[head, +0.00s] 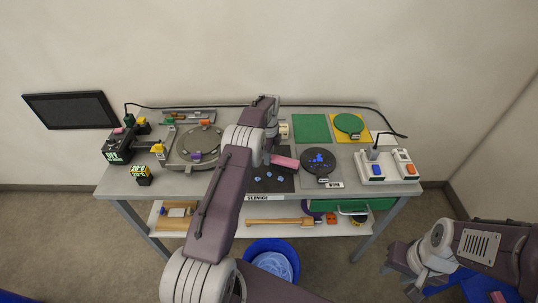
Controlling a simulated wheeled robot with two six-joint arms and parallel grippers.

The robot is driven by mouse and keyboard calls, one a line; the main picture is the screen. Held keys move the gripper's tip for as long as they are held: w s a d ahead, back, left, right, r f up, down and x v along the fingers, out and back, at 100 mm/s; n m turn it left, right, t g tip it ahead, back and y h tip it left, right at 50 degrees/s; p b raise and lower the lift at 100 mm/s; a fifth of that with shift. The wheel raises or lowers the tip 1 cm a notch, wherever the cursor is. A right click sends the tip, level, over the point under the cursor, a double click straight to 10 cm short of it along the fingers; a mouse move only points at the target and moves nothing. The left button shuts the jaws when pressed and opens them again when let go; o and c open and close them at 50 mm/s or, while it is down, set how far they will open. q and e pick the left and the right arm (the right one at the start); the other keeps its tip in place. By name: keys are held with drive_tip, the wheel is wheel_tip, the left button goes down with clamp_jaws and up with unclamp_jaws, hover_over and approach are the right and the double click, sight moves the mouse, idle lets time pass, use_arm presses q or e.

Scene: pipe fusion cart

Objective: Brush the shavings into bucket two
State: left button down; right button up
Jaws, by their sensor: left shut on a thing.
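Blue shavings lie on a round black plate (322,170) on the cart's right half, and more blue bits (280,179) lie on a dark mat (286,187) in the middle. My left gripper (267,158) is over the mat's back edge, shut on a pink block-like thing (285,162) that points right towards the plate; I cannot tell whether it is the brush. A blue bucket (254,247) with pale blue contents stands on the floor below the cart's front edge; no number shows on it. My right gripper (398,276) is low at the right, away from the cart; its jaws are unclear.
The grey cart top (130,185) also holds a round clamp fixture (182,143), a green square (310,128), a yellow square (363,136) and a switch box (370,172). A lower shelf (250,230) holds a wooden-handled tool (280,222). A black cable runs along the back.

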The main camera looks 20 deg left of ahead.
use_arm(q)
drive_tip(key=shift+s+f+b, duration=0.15)
drive_tip(key=shift+f+b, duration=0.15)
drive_tip(key=shift+f, duration=0.25)
drive_tip(key=shift+s+d+b, duration=0.1)
drive_tip(key=shift+s+b, duration=0.75)
drive_tip(key=shift+s, duration=0.55)
drive_tip(key=s+b, duration=0.2)
drive_tip(key=s, duration=0.1)
drive_tip(key=s+b, duration=0.3)
drive_tip(key=s+d+b, duration=0.1)
drive_tip(key=s+b, duration=0.2)
drive_tip(key=s, duration=0.1)
drive_tip(key=shift+r+p, duration=0.7)
drive_tip(key=shift+r, duration=0.25)
drive_tip(key=r+p, duration=0.2)
drive_tip(key=w+r+p, duration=0.1)
drive_tip(key=r+p, duration=0.1)
drive_tip(key=shift+w+p, duration=0.1)
drive_tip(key=shift+p, duration=0.25)
